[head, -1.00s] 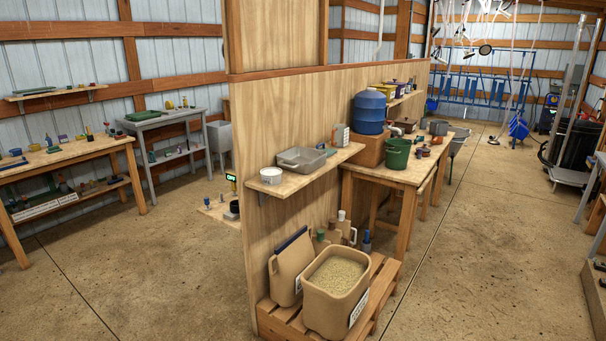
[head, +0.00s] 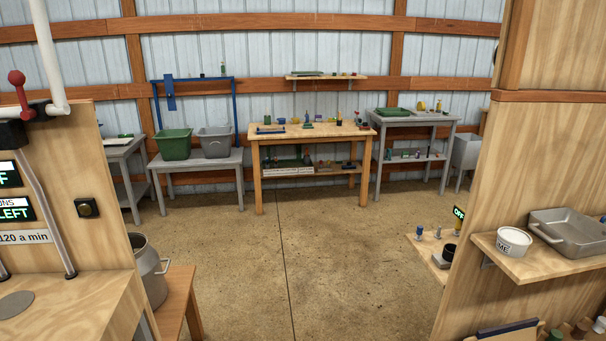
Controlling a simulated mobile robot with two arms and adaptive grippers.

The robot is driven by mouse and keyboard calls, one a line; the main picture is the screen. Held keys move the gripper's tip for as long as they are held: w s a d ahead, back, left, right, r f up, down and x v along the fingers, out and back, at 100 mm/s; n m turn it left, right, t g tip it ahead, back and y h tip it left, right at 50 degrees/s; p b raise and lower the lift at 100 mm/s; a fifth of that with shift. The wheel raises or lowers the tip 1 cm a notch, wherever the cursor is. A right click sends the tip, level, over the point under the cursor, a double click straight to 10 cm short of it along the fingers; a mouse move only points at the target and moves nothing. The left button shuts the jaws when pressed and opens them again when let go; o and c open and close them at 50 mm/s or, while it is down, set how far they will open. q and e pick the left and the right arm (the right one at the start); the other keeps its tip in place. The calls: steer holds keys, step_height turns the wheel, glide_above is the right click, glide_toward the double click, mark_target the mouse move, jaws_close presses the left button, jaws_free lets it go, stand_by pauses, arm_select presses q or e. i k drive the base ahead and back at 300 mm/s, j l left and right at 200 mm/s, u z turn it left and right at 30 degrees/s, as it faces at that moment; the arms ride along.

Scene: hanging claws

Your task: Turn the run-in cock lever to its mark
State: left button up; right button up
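A lever with a red knob and red handle (head: 18,90) stands upright at the left edge of the head view. It sits by a dark fitting where a white pipe (head: 50,55) comes down and bends to the left. I cannot tell for sure that this is the run-in cock lever, and I see no clear mark for it. Neither of my grippers is in view.
A wooden panel with lit displays (head: 15,210) and a bench stand at left, beside a metal can (head: 147,270) on a stool. A partition with a shelf (head: 545,260) stands at right. Between them is open floor (head: 290,260), with a wooden workbench (head: 310,135) behind.

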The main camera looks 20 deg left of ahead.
mark_target(16, 78)
steer(key=i+u, duration=0.2)
steer(key=u, duration=0.3)
steer(key=i+l+u, duration=0.15)
steer(key=u, duration=0.3)
steer(key=i+l+u, duration=0.15)
steer(key=u, duration=0.35)
steer(key=i+l+u, duration=0.15)
steer(key=l+u, duration=0.15)
steer(key=u, duration=0.15)
steer(key=l+u, duration=0.25)
steer(key=u, duration=0.25)
steer(key=i, duration=0.05)
